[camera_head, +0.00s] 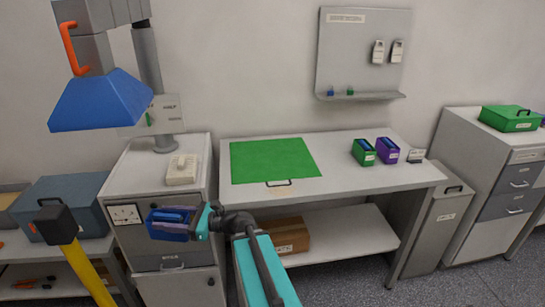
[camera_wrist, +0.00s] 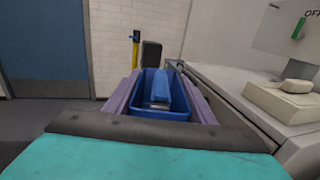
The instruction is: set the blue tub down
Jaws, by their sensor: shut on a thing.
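The blue tub (camera_head: 168,231) is held by my gripper (camera_head: 172,217), in front of the cabinet left of the workbench. In the wrist view the blue tub (camera_wrist: 178,108) sits between the two purple-grey fingers, which are shut on it. A blue block (camera_wrist: 160,88) lies inside the tub. The tub looks about level and is in the air, clear of the bench. The tub's underside is hidden in the wrist view.
The workbench (camera_head: 350,178) carries a green mat (camera_head: 240,172), a green tub (camera_head: 360,157), a purple tub (camera_head: 386,157) and a small device (camera_head: 416,155). Bare bench lies between mat and tubs. A blue hood (camera_head: 100,102) hangs at upper left. A beige device (camera_head: 182,170) stands on the cabinet (camera_head: 150,205).

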